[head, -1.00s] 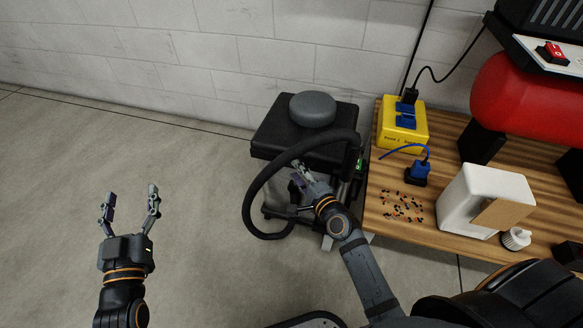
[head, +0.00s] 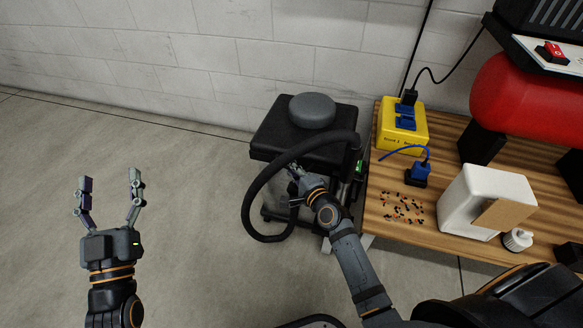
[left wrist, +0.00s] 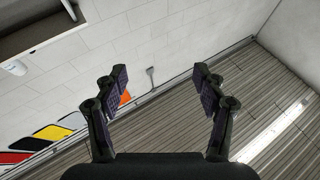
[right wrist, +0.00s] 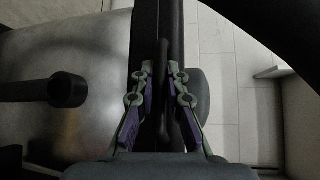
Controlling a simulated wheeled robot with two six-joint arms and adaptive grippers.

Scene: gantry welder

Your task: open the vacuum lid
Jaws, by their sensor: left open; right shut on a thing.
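The vacuum (head: 312,195) stands on the floor by the wall. Its square black lid (head: 270,137) lies flat on the drum, with a grey round cap (head: 312,111) on top. A black hose (head: 256,190) loops around the front. My right gripper (head: 295,171) is at the front, just under the lid and inside the hose loop. In the right wrist view its fingers (right wrist: 160,75) are shut on a thin dark bar (right wrist: 163,50) beside the lid's edge; whether it belongs to the lid is unclear. My left gripper (head: 110,178) is open and empty over bare floor.
A wooden pallet-like platform (head: 385,222) to the right bears a yellow power box (head: 402,135), a blue plug (head: 417,175), scattered small bits, a white container (head: 478,198) and a red tank (head: 530,95). The floor to the left is clear.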

